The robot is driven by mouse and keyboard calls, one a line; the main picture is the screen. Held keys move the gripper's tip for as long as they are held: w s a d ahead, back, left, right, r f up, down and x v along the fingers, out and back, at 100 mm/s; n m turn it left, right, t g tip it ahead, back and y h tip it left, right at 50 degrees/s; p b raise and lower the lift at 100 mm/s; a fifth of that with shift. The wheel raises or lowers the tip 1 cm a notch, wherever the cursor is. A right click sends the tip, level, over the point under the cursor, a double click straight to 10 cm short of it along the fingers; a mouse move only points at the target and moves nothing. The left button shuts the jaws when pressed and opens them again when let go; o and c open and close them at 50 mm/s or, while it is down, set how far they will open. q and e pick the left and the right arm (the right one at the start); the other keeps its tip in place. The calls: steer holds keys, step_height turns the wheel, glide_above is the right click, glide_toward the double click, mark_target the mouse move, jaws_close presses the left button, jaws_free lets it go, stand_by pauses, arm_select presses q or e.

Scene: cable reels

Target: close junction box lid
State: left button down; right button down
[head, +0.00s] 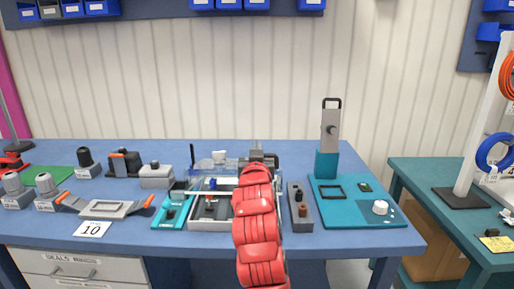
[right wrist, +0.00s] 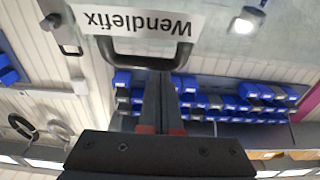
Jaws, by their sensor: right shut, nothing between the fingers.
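The junction box (head: 222,222) is a pale grey open-topped box on the blue bench, left of my red right arm. Its clear lid (head: 205,167) stands open at the back of the box. In the right wrist view the clear lid (right wrist: 225,50) fills the top, with a "Wendlefix" label and a dark handle (right wrist: 188,55). My right gripper (head: 258,156) is at the lid's right end, its fingers shut and empty. In the right wrist view its fingertips (right wrist: 160,76) overlap the handle; I cannot tell whether they touch it. My arm hides the box's right side. My left gripper is out of view.
A teal fixture (head: 330,205) with an upright post and a grey block (head: 299,205) stand right of my arm. A teal tray (head: 172,212) and a grey orange-handled frame (head: 105,208) lie left of the box. Bare bench shows along the front edge.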

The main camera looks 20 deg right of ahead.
steer(key=s+a+f+t+h+b, duration=0.1)
steer(key=s+f+t+b, duration=0.2)
steer(key=s+f+b, duration=0.3)
step_height(320, 180, down, 3)
steer(key=b, duration=0.2)
steer(key=shift+s+a+r+t+b, duration=0.15)
steer(key=shift+a+t+b, duration=0.15)
steer(key=shift+a+b, duration=0.1)
